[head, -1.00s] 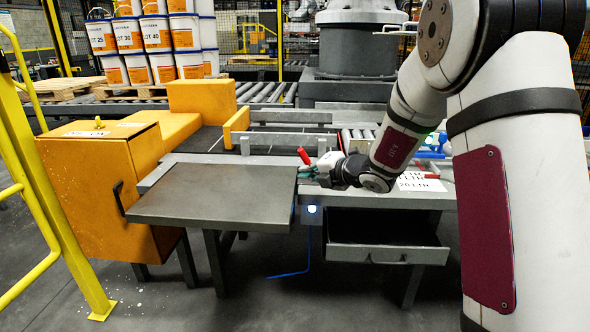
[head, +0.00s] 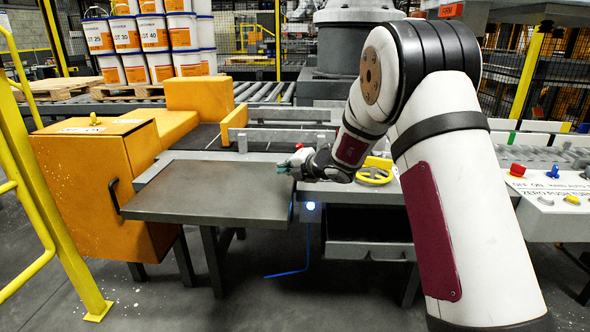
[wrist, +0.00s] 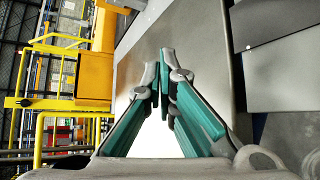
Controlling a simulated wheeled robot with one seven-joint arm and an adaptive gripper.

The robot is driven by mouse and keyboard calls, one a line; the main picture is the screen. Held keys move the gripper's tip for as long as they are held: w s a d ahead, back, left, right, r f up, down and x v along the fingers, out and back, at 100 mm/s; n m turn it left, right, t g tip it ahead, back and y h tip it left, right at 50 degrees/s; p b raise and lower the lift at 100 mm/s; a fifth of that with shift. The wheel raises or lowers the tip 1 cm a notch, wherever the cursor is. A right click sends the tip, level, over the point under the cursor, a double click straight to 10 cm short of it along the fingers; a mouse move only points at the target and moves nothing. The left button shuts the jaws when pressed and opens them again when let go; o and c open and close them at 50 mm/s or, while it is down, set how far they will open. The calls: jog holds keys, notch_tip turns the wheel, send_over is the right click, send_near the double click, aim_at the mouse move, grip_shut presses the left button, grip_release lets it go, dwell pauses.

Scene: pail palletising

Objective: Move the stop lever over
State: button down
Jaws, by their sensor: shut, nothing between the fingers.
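The stop lever is mostly hidden behind my gripper in the head view. Only a small red tip of the lever (head: 299,146) shows just above the gripper, so its tilt cannot be told. My gripper (head: 284,167) is shut and empty, pointing left over the right end of the grey plate-topped table (head: 210,190). In the wrist view the teal-padded fingers (wrist: 163,76) meet at their tips with nothing between them. No lever shows in the wrist view. Whether the gripper touches the lever cannot be told.
A yellow handwheel (head: 375,171) is right of my wrist. An orange cabinet (head: 95,180) and yellow rail (head: 45,200) stand at left. A control panel with a red button (head: 517,170) is at right. A drawer (head: 370,250) hangs below the bench. Stacked pails (head: 155,35) stand behind.

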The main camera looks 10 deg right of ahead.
jog(key=shift+w+d+r, duration=0.1)
jog(key=shift+d+r, duration=0.25)
jog(key=shift+d, duration=0.25)
jog(key=shift+w+d+r, duration=0.1)
jog(key=shift+d+r, duration=0.2)
jog(key=shift+d, duration=0.35)
jog(key=shift+w+d+r, duration=0.1)
jog(key=shift+d+r, duration=0.25)
jog(key=shift+d, duration=0.25)
jog(key=shift+s+d, duration=0.1)
jog(key=shift+s+d+r, duration=0.1)
jog(key=shift+d+r, duration=0.1)
jog(key=shift+d, duration=0.05)
